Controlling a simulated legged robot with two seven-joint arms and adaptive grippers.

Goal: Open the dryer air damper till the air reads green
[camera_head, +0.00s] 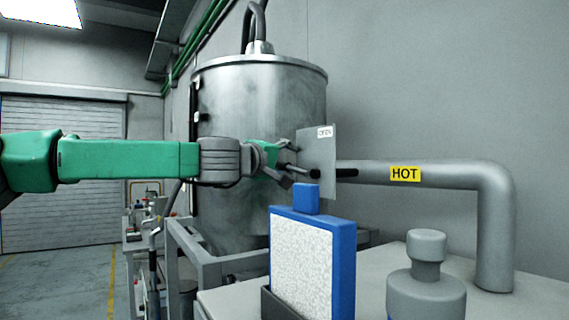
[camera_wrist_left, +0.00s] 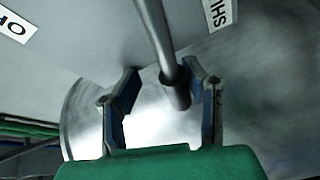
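The damper plate (camera_head: 317,164) is a grey sheet beside the steel drum, with a white label at its top. In the left wrist view the plate (camera_wrist_left: 95,35) bears an OPEN label at left and a SHUT label (camera_wrist_left: 220,12) at top. A grey lever rod (camera_wrist_left: 160,40) runs down between the fingers of my left gripper (camera_wrist_left: 165,92). The rod lies close to the right finger, with a clear gap to the left finger. In the head view my left gripper (camera_head: 286,167) is at the plate, fingers apart. No green air reading shows.
A bent grey pipe (camera_head: 450,174) with a yellow HOT label (camera_head: 405,174) runs right of the plate. A blue-framed white panel (camera_head: 303,262) and a grey-capped bottle (camera_head: 427,275) stand below on the bench (camera_head: 530,300). The steel drum (camera_head: 260,100) stands behind my left arm.

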